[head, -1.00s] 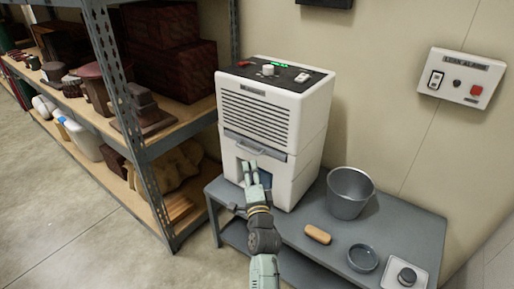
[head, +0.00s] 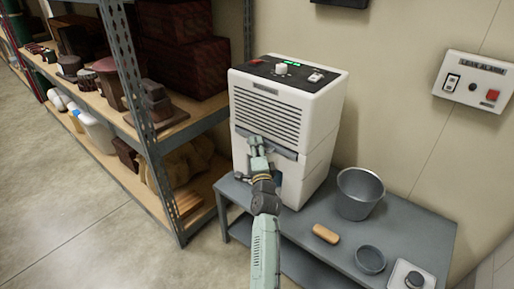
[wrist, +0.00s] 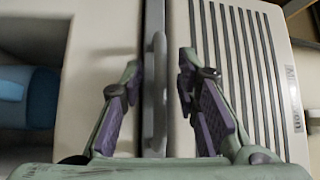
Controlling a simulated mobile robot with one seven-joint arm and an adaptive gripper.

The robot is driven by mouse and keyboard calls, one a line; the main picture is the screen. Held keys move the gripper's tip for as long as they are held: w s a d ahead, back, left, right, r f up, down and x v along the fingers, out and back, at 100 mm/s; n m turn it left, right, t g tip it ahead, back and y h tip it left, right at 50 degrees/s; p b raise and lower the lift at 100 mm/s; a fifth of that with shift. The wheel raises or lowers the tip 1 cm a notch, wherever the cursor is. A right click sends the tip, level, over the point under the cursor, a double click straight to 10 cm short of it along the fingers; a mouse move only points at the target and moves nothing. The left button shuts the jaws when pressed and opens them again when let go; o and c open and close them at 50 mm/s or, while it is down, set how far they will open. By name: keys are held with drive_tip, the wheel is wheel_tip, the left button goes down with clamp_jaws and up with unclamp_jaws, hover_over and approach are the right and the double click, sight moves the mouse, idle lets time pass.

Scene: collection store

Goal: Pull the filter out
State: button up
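The filter shows as a grey strip (head: 285,153) below the slatted grille of the white dehumidifier (head: 318,106). In the wrist view its grey bar handle (wrist: 158,95) runs upright in the picture, beside the grille. My gripper (head: 257,145) is at the front of the dehumidifier and covers part of the strip and the handle in the head view. In the wrist view my gripper (wrist: 158,72) is open, with one finger on each side of the handle and visible gaps to it. The filter's body is hidden inside the machine.
The dehumidifier stands on a grey bench (head: 297,220) with a metal bucket (head: 360,193), a tan block (head: 325,233) and a grey dish (head: 371,260). A loaded shelf rack (head: 150,150) stands close on the left. A leak alarm panel (head: 478,82) is on the wall.

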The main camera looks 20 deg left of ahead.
clamp_jaws()
idle(0.7)
